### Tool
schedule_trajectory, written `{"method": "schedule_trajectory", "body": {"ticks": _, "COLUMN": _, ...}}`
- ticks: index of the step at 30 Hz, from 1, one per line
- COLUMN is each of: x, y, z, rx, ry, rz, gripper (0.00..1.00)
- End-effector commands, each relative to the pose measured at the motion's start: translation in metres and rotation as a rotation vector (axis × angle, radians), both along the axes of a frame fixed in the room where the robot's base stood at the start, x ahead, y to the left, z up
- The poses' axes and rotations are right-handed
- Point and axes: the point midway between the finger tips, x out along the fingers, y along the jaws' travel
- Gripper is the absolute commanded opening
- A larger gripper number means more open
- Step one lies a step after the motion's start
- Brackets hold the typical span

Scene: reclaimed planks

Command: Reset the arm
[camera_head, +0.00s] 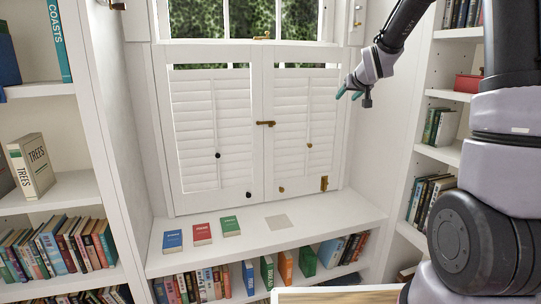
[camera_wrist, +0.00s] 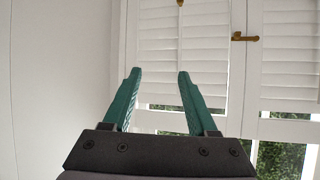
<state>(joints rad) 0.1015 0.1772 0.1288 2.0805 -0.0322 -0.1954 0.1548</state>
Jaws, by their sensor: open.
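My gripper (camera_head: 348,88) is raised in the upper right of the head view, in front of the right side of the window shutters (camera_head: 300,125). In the wrist view its two teal fingers (camera_wrist: 155,88) are spread apart with nothing between them. The shutters also show behind the fingers in the wrist view (camera_wrist: 285,60). They are white and louvred, with brass latches. The arm is bent, with its upper links along the right edge of the head view. My gripper appears apart from everything around it.
Bookshelves stand left (camera_head: 70,190) and right (camera_head: 440,155). A board edge (camera_head: 335,296) shows at the bottom. Space before the shutters is clear.

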Motion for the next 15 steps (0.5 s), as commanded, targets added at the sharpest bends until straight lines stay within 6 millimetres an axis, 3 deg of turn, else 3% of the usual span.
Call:
{"method": "schedule_trajectory", "body": {"ticks": 1, "x": -0.019, "y": -0.001, "z": 0.014, "rx": 0.006, "ry": 0.016, "rz": -0.014, "gripper": 0.58}}
{"method": "schedule_trajectory", "body": {"ticks": 6, "x": -0.086, "y": -0.005, "z": 0.039, "rx": 0.047, "ry": 0.102, "rz": -0.069, "gripper": 0.58}}
{"method": "schedule_trajectory", "body": {"ticks": 15, "x": -0.214, "y": -0.003, "z": 0.059, "rx": 0.157, "ry": 0.254, "rz": -0.142, "gripper": 0.58}}
